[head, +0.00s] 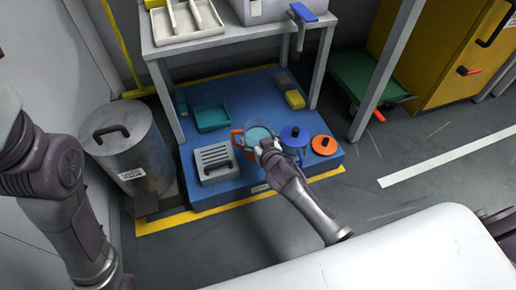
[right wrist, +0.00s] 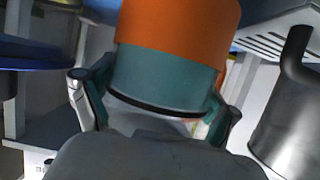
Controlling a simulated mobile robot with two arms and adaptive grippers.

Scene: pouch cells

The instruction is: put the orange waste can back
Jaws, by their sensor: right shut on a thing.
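My right gripper (head: 262,146) is over the blue platform and shut on the orange waste can (head: 238,139). In the right wrist view the can (right wrist: 180,25) shows an orange part and a teal band, between the two fingers of the gripper (right wrist: 155,105). In the head view my gripper hides part of it, and a pale teal round top shows. I cannot tell whether its base touches the platform. An orange disc with a dark knob (head: 324,145) is at the platform's right. My left arm is at the left; its gripper is out of view.
The blue platform (head: 215,192) also holds a blue-lidded can (head: 295,134) close right of my gripper, a grey slatted box (head: 215,162), a teal tray (head: 212,117) and a yellow block (head: 295,99). Table legs rise around it. A grey bin (head: 127,145) stands left.

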